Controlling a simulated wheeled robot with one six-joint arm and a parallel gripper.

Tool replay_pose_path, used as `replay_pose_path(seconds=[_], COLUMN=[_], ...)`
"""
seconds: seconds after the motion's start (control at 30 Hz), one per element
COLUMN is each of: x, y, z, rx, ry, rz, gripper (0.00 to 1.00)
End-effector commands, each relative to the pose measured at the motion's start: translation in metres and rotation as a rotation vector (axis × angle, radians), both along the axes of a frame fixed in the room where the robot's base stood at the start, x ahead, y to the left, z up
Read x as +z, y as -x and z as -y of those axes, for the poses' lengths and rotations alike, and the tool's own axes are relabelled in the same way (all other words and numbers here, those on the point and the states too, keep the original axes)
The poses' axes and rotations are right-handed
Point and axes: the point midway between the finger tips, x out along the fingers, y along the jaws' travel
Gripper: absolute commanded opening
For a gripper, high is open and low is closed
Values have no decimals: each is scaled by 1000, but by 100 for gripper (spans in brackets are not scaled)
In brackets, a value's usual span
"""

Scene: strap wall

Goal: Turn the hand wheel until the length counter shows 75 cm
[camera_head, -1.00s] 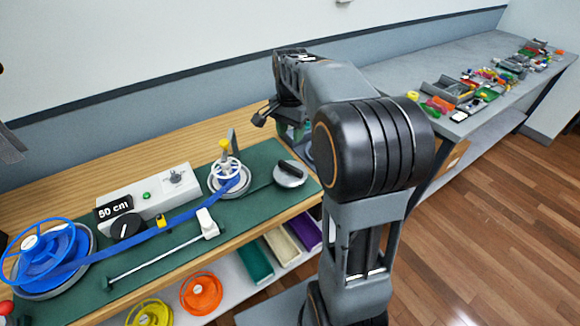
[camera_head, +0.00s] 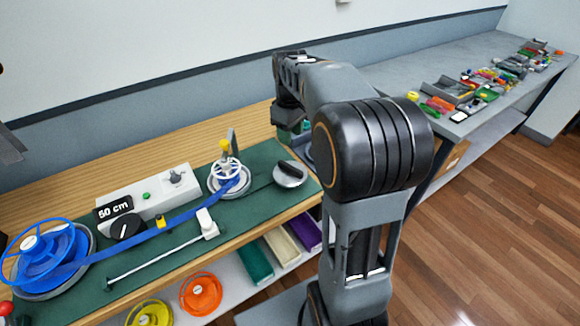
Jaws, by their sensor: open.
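The length counter (camera_head: 115,209) is a black display on a white box and reads "50 cm". A white-rimmed wheel with a yellow knob (camera_head: 225,168), apparently the hand wheel, sits on a round grey base right of the box. A blue strap (camera_head: 185,217) runs from it to a large blue reel (camera_head: 45,255) at the left. My gripper (camera_head: 284,114) is raised behind and right of the wheel, apart from it, over the back of the bench. It is open and looks empty; its fingertips are small and partly hidden.
A grey disc with a black lever (camera_head: 290,172) lies right of the wheel on the green mat (camera_head: 262,205). A white rod (camera_head: 155,257) lies in front of the strap. Orange (camera_head: 201,293) and yellow (camera_head: 150,313) reels are on the lower shelf. A side bench (camera_head: 420,75) holds many small parts.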

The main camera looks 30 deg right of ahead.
Motion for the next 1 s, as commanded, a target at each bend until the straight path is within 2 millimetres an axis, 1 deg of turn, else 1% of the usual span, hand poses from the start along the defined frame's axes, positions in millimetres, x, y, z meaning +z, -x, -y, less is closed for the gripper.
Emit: replay_pose_path(seconds=[0.17,0.4,0.6,0.8,1.0], x=[-26,-73,-106,-126,-133], y=[1,1,1,0,0], z=[0,0,0,0,0], rx=[5,4,3,3,3], ry=[-1,-1,-1,0,0], rz=[-5,-5,-4,-2,0], gripper=[43,43,43,43,43])
